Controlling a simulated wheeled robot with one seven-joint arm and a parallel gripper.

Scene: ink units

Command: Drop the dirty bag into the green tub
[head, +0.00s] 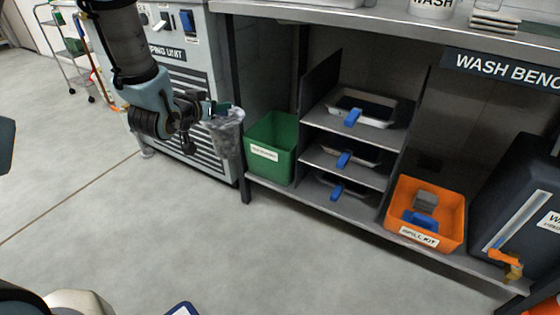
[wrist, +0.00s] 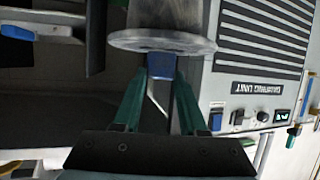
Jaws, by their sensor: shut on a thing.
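The dirty bag (head: 227,134) is grey, cloudy and tapers downward, with a wide rim at its top. My gripper (head: 221,107) is shut on it at the rim, and the bag hangs in the air in front of the grey machine. In the wrist view my gripper (wrist: 160,76) has its green fingers on a blue tab at the rim of the bag (wrist: 165,18). The green tub (head: 284,168) stands on the low shelf at the left end of the wash bench, to the right of the bag and apart from it. Its inside is mostly hidden.
Shelves with trays and blue-handled tools (head: 344,159) are right of the tub, then an orange spill kit box (head: 450,238). The benchtop (head: 390,32) overhangs the tub.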

